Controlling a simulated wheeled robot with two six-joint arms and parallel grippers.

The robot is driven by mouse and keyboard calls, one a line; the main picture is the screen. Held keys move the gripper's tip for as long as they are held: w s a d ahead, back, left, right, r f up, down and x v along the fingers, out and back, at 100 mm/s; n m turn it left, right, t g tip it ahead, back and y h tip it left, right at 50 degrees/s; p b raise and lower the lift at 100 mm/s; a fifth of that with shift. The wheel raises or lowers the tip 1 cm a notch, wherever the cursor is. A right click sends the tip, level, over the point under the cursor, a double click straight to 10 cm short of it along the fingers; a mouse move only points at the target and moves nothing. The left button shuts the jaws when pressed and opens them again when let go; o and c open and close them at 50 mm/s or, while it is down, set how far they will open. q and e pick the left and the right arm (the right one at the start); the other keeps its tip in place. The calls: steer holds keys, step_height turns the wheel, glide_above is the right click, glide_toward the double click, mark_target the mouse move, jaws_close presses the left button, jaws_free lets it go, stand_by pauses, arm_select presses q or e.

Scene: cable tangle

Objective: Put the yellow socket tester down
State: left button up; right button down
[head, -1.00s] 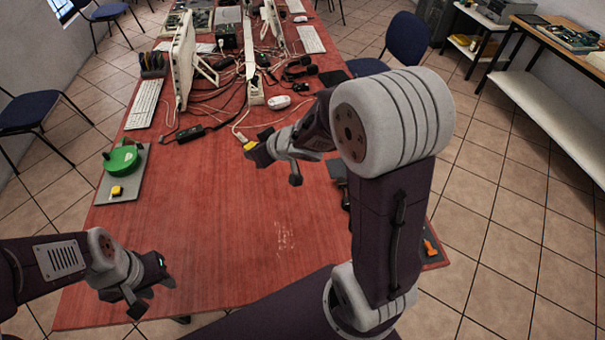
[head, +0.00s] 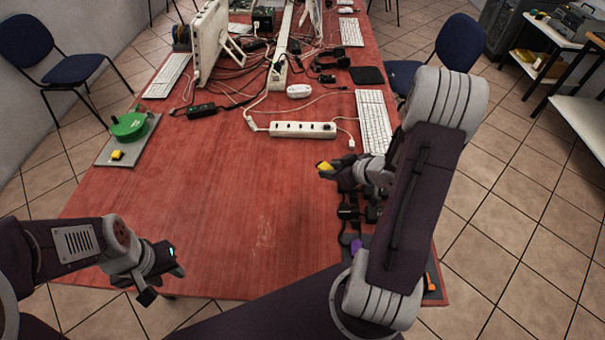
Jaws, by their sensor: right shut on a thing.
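The yellow socket tester (head: 325,166) is a small yellow block at the tips of my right gripper (head: 328,170). The gripper is shut on it, and its dark fingers hide part of it. It shows over the right-middle of the red table, in front of the white power strip (head: 303,130). I cannot tell whether the tester touches the tabletop. My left gripper (head: 178,262) is over the table's front left, far from the tester. Its finger gap is not clear, and I see nothing held in it.
A grey mat (head: 135,148) at the left bears a green round reel (head: 130,123) and another small yellow-and-black item (head: 117,155). A white keyboard (head: 374,122) lies right of the strip. Dark items partly show beside my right arm. Cables crowd the back; the table's middle is bare.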

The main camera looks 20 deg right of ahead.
steer(key=x, duration=0.4)
steer(key=w+r+b+x, duration=0.1)
steer(key=x, duration=0.3)
steer(key=b+x, duration=0.1)
steer(key=x, duration=0.4)
steer(key=shift+w+d+r, duration=0.2)
steer(key=shift+w+r, duration=0.1)
steer(key=shift+r, duration=0.05)
steer(key=shift+w+f, duration=0.1)
steer(key=shift+w, duration=0.15)
step_height(320, 180, down, 4)
steer(key=shift+r+b, duration=0.1)
steer(key=shift+b, duration=0.4)
steer(key=shift+s+f, duration=0.1)
steer(key=shift+f, duration=0.2)
steer(key=c, duration=1.1)
jaws_free()
steer(key=shift+o, duration=0.2)
